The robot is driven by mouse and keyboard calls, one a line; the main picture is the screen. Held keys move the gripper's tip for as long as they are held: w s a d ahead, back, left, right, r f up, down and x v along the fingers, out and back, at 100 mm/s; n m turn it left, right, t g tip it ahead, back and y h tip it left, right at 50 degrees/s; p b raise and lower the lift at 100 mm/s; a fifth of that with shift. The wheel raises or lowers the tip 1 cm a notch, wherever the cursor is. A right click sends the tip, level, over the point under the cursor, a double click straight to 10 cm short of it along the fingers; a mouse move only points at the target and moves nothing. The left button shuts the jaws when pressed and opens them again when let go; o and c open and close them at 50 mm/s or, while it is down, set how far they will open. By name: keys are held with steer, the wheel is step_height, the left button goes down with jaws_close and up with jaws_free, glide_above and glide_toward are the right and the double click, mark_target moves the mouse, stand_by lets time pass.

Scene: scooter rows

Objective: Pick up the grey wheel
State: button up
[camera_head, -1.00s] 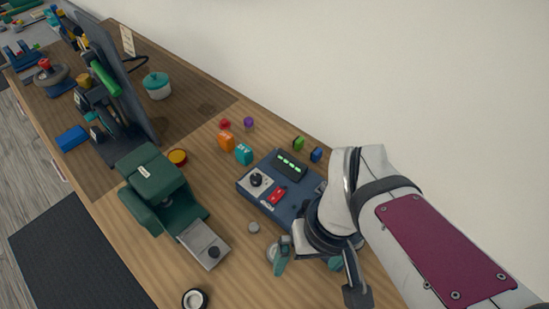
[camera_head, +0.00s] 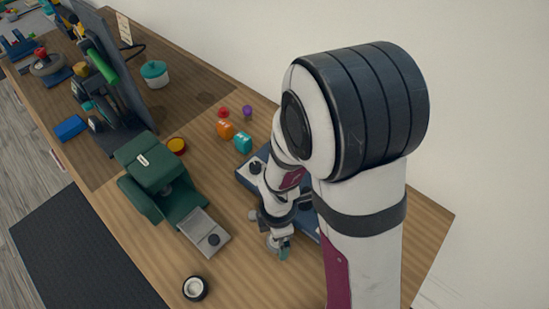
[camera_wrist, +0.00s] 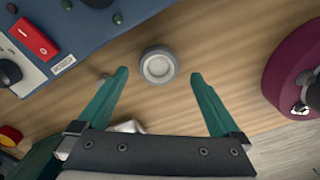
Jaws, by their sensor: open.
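The grey wheel (camera_wrist: 158,65) lies on the wooden bench in the wrist view, small and round with a paler hub. It sits between and slightly beyond the tips of my gripper (camera_wrist: 159,74), with bare wood showing between it and each green finger. My gripper is open and empty. In the head view my gripper (camera_head: 279,247) is low over the bench beside the blue device, and it and my arm hide most of the wheel's area.
The blue device (camera_wrist: 100,30) with a red switch (camera_wrist: 34,36) borders the wheel closely. A green machine (camera_head: 160,180) with a grey plate stands left in the head view. A black-tyred wheel (camera_head: 195,288) lies near the front edge. Bare wood lies between them.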

step_height(320, 180, down, 3)
steer(key=shift+w+r, duration=0.1)
steer(key=c, duration=1.5)
steer(key=shift+o, duration=0.2)
steer(key=shift+r, duration=0.1)
